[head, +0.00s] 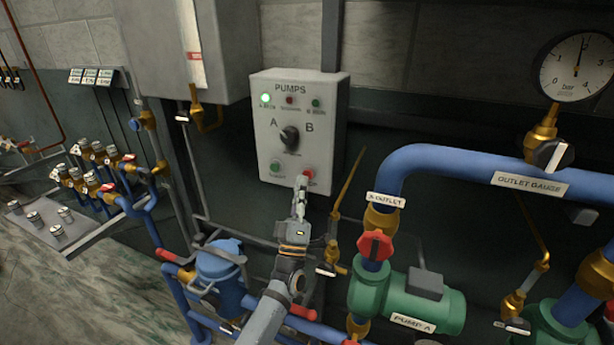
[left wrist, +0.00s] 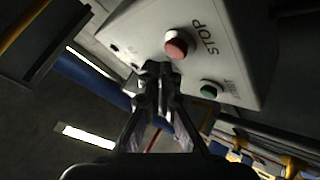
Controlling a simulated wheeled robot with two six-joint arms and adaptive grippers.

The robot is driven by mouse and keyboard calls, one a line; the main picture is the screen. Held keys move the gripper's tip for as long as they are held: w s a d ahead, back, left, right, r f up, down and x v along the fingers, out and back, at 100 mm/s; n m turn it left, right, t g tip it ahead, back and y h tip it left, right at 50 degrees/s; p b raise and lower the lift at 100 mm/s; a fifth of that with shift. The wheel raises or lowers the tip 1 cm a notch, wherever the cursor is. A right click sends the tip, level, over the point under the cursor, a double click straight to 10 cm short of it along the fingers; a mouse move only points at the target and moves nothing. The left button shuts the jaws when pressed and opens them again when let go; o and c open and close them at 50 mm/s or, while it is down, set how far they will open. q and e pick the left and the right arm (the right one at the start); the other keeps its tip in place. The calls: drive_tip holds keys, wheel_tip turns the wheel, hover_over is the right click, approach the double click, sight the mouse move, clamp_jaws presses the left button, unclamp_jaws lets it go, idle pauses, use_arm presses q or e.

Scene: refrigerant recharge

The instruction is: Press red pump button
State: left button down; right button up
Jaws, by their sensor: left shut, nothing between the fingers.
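The grey PUMPS box (head: 292,115) hangs on the wall in the head view. The red stop button (head: 309,172) is at its lower right, and the green start button (head: 276,166) is at its lower left. In the left wrist view the red button (left wrist: 176,46) shows just beyond and right of the fingertips (left wrist: 158,68). I cannot tell whether they touch. The right gripper is not in view.
A selector knob (head: 290,137) and lit green lamp (head: 265,100) are on the box. A thin brass pipe (head: 348,180), blue pipes (head: 440,160) and the green pump A (head: 430,300) stand to the right. A blue strainer (head: 220,270) is below left.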

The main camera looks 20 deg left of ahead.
use_arm(q)
drive_tip(key=shift+w, duration=0.1)
drive_tip(key=shift+w, duration=0.35)
drive_tip(key=shift+w+b, duration=0.45)
drive_tip(key=shift+b, duration=0.1)
idle(0.7)
drive_tip(key=shift+s, duration=0.1)
drive_tip(key=shift+s+p, duration=0.4)
drive_tip(key=shift+s, duration=0.4)
drive_tip(key=s+p, duration=0.1)
drive_tip(key=s, duration=0.4)
drive_tip(key=shift+d+p, duration=0.15)
drive_tip(key=shift+p, duration=0.25)
